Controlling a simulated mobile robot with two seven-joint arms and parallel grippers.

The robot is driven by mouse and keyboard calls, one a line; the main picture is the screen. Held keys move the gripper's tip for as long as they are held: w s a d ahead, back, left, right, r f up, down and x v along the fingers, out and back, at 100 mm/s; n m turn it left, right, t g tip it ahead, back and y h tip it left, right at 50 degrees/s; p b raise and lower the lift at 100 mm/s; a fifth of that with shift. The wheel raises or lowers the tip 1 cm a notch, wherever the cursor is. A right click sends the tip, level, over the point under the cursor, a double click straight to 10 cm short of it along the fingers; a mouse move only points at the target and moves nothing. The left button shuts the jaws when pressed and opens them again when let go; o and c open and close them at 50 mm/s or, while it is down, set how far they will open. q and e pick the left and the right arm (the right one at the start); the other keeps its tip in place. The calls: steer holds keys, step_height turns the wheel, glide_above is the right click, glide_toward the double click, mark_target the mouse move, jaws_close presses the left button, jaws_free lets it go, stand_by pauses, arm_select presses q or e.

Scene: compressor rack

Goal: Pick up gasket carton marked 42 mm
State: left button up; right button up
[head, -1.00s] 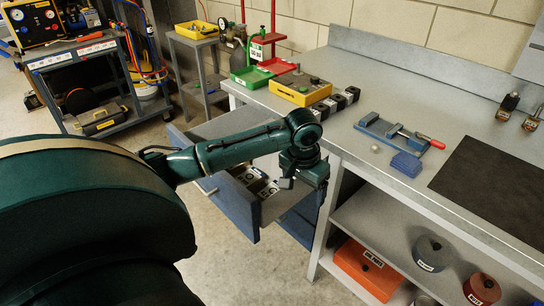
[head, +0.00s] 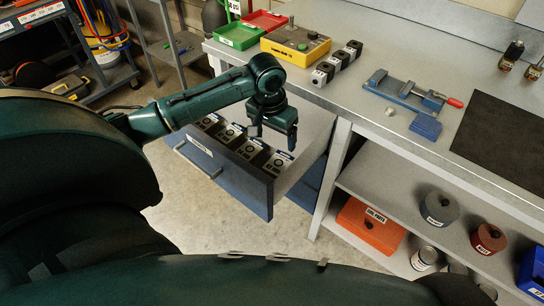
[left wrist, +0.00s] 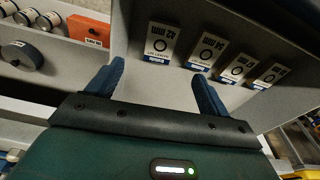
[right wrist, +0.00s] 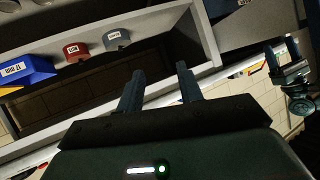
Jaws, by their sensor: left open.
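Several gasket cartons stand in the open blue drawer (head: 225,170). The carton at the row's right end (head: 278,161) is leftmost in the left wrist view (left wrist: 160,42); its upside-down label seems to read 42 mm.
The workbench (head: 350,105) carries a yellow control box (head: 296,44), small dark blocks (head: 338,63) and a blue vise (head: 405,92). Below it, a shelf holds an orange box (head: 367,230) and round containers (head: 438,207). The drawer's walls surround the cartons.

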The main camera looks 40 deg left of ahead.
arm_select(q)
steer(key=b, duration=0.1)
glide_above(278, 163)
steer(key=s, duration=0.1)
steer(key=f, duration=0.7)
steer(key=shift+s+d, duration=0.15)
steer(key=shift+d, duration=0.05)
steer(key=shift+f, duration=0.55)
steer(key=f, duration=0.2)
steer(key=w+f+b, duration=0.1)
steer(key=f, duration=0.1)
steer(key=shift+w+a+f, duration=0.1)
steer(key=shift+a, duration=0.05)
steer(key=shift+f, duration=0.15)
arm_select(e)
steer(key=shift+s+d+f+t, duration=0.15)
steer(key=shift+s+d+t, duration=0.15)
steer(key=shift+d+t, duration=0.15)
arm_select(q)
steer(key=shift+f, duration=0.2)
arm_select(e)
steer(key=shift+w+r, duration=0.1)
steer(key=shift+r, duration=0.15)
arm_select(q)
steer(key=c, duration=1.1)
